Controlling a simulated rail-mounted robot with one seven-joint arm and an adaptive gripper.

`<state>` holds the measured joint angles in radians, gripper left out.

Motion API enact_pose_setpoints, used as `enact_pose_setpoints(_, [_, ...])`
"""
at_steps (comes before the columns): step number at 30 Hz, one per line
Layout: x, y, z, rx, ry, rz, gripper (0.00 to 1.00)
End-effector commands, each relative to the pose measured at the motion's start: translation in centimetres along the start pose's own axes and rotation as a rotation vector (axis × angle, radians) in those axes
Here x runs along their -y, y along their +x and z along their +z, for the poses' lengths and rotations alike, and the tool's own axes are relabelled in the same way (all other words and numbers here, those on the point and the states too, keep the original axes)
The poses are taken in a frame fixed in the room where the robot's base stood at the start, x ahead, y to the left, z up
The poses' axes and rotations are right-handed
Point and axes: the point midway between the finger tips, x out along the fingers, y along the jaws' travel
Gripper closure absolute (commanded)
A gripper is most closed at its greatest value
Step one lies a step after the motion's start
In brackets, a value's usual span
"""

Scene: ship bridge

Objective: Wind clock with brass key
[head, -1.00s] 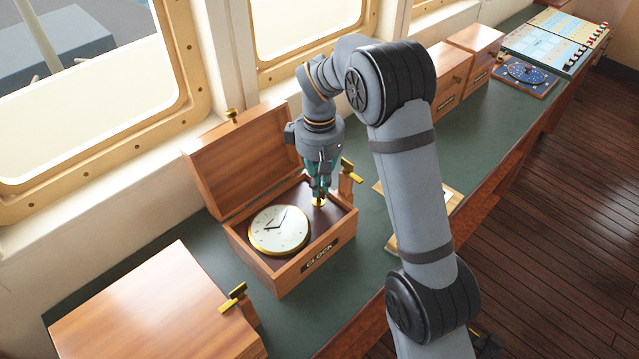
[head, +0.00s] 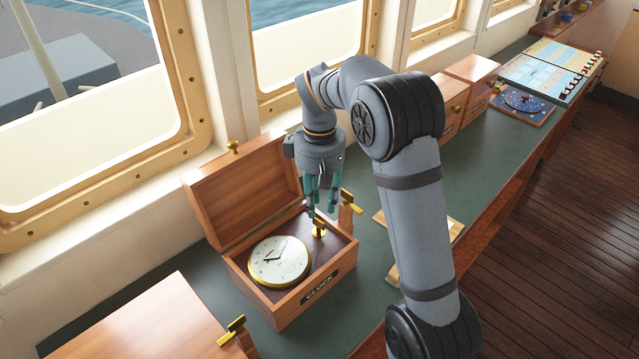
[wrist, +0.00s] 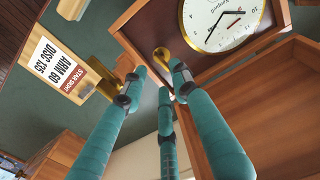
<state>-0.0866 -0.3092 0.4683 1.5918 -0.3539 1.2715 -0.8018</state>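The clock (head: 280,262), a white dial with a brass rim, lies face up in an open wooden box marked CLOCK (head: 318,290). The brass key (head: 319,228) stands upright in the box beside the dial. My gripper (head: 322,213) is above the key with its teal fingers spread, holding nothing. In the wrist view the key (wrist: 162,56) shows just beyond the fingertips, between the open fingers of my gripper (wrist: 160,77). The clock (wrist: 222,22) is at the top right there, partly cut off. Whether a finger touches the key I cannot tell.
The raised lid (head: 240,185) stands behind the box. A brass fitting on a wooden post (head: 350,202) is close to my gripper's right. Closed wooden boxes stand front left (head: 140,325) and farther along (head: 470,75). A labelled wooden board (wrist: 58,72) lies beside the clock box.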

Motion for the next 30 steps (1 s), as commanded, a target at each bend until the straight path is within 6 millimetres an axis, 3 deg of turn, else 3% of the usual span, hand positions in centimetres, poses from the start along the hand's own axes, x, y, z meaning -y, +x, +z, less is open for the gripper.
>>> enact_pose_setpoints(6, [0.0,-4.5,-0.1,-0.004,0.001,0.001,0.71])
enact_pose_setpoints(12, [0.0,-6.8,-0.1,-0.001,0.000,0.001,0.71])
enact_pose_setpoints(30, [0.1,-7.2,0.0,0.001,-0.001,-0.001,0.71])
